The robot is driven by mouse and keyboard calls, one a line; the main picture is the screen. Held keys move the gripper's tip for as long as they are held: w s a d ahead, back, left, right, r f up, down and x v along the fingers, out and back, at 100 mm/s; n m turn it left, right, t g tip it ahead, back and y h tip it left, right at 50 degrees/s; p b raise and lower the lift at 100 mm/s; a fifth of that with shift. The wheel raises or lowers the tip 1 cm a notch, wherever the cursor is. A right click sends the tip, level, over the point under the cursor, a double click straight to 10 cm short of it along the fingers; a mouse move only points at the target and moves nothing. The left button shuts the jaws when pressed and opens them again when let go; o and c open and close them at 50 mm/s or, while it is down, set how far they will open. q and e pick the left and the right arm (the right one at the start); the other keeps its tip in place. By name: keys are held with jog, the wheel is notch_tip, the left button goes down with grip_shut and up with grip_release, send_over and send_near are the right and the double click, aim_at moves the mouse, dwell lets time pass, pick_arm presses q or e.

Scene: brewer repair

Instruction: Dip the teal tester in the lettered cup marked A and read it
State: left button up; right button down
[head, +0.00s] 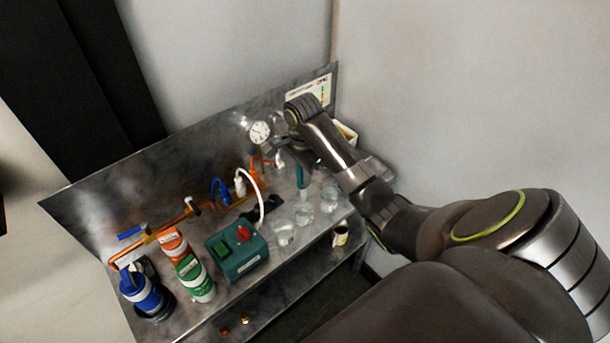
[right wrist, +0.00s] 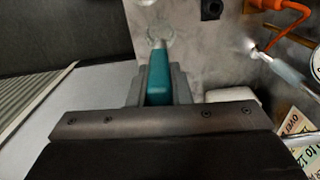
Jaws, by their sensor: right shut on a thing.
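My right gripper (right wrist: 158,85) is shut on the teal tester (right wrist: 158,72), whose handle lies between the two grey fingers. In the head view the tester (head: 301,176) hangs down below my right wrist, partly hidden by the arm. Its pale tip points at a clear cup (right wrist: 161,30) in the right wrist view. Three clear cups stand in a row in the head view: a left one (head: 284,234), a middle one (head: 304,214) and a right one (head: 330,200). The tester's tip shows just above or behind the middle cup; I cannot tell whether it is inside. No letters are readable. My left gripper is not in view.
A teal box with a red knob (head: 238,254) stands left of the cups. Orange, green and blue canisters (head: 188,268) stand further left. A pressure gauge (head: 259,132) and a colour chart (head: 310,90) are on the metal back panel. A mug (head: 340,236) stands below the table edge.

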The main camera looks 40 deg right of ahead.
dwell(0.6)
jog(key=shift+f+t, duration=0.1)
jog(key=shift+t, duration=1)
jog(key=t, duration=0.3)
jog(key=shift+s, duration=0.15)
jog(key=shift+w+t, duration=0.2)
jog(key=shift+t, duration=0.4)
jog(key=shift+a, duration=0.1)
